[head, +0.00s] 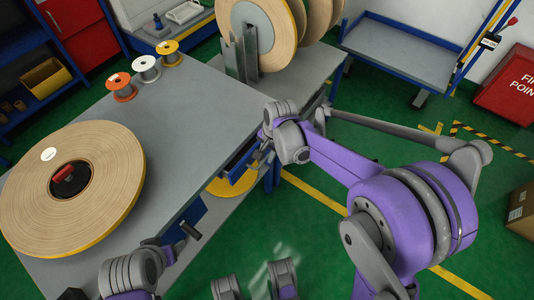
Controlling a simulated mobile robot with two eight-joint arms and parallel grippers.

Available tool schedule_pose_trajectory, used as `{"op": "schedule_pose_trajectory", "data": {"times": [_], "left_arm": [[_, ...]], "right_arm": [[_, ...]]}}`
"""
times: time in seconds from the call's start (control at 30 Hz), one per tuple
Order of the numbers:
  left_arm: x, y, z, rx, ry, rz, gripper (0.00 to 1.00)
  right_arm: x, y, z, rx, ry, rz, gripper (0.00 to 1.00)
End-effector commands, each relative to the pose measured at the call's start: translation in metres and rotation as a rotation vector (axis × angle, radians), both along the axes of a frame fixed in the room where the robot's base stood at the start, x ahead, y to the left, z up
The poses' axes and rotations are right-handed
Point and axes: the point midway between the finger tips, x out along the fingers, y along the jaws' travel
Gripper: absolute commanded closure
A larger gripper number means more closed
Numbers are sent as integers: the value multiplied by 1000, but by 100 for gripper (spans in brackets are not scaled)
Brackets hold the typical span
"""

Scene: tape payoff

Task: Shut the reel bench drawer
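The grey-topped reel bench (185,120) fills the left middle of the head view. A blue drawer (238,166) shows at its right-hand edge, below the top. It seems to stand out a little, but how far I cannot tell. My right gripper (262,152) is at the drawer's outer end, close to or touching it. Its fingers are small and partly hidden by my wrist, so their opening is unclear. My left gripper (188,234) is low at the bench's near edge, apart from this drawer. Its fingers are dark and their opening is unclear.
A large tape reel (72,190) lies on the bench. Small spools (146,68) stand at the back left. Upright reels (262,32) stand behind. A blue trolley (400,52) and a red box (508,85) are at the back right. Green floor right of the bench is open.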

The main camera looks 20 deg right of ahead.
Motion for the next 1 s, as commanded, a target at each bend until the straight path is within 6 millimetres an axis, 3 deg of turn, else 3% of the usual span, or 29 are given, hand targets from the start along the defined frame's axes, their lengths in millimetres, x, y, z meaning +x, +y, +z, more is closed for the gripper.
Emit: {"op": "schedule_pose_trajectory", "data": {"times": [0.03,0.13,1.0], "left_arm": [[0,0,0,0,0,0,34],[0,0,0,0,0,0,34],[0,0,0,0,0,0,34]], "right_arm": [[0,0,0,0,0,0,83],[0,0,0,0,0,0,100],[0,0,0,0,0,0,100]]}}
